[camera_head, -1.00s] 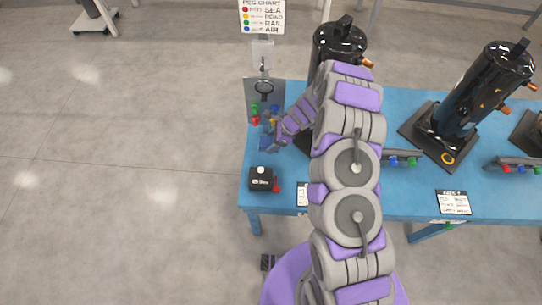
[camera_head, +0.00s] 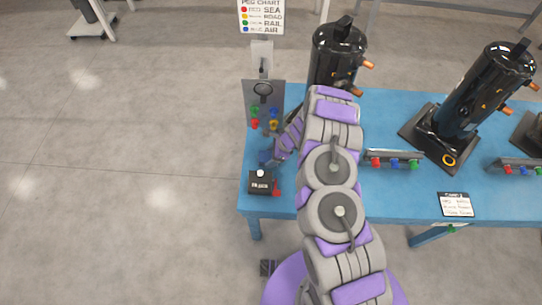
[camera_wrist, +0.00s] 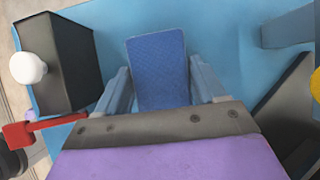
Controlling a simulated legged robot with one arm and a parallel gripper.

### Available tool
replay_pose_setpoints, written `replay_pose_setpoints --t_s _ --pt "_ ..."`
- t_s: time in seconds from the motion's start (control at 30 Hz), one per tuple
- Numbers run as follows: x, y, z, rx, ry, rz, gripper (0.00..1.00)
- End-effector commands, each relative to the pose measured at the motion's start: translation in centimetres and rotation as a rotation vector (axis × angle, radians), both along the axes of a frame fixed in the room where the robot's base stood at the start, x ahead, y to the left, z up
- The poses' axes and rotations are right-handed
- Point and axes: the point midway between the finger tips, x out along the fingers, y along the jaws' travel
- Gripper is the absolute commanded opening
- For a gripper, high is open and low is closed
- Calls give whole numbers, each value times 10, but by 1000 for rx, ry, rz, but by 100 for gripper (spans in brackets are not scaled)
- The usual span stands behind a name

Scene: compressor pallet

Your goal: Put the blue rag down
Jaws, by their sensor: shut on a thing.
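The blue rag (camera_wrist: 158,62) shows in the wrist view as a flat, textured blue piece between the two fingers. My gripper (camera_wrist: 160,82) is shut on it. In the head view my gripper (camera_head: 267,158) is low over the left end of the blue table (camera_head: 300,205), just behind the black box. My arm hides part of the table there. I cannot tell whether the rag touches the tabletop.
A black box (camera_head: 260,185) with a white knob and a red lever (camera_head: 276,188) stands close by, left in the wrist view. A peg board (camera_head: 264,92) stands behind. Black compressors (camera_head: 338,55) (camera_head: 480,95) and peg racks (camera_head: 395,160) lie rightward.

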Motion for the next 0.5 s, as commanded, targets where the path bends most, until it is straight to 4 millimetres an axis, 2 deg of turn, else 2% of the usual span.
replay_pose_setpoints --t_s 0.03,0.3,0.5 --pt "0 0 -2 0 0 0 70" --pt "0 0 -1 0 0 -1 95" --pt "0 -1 -1 0 0 -1 95"
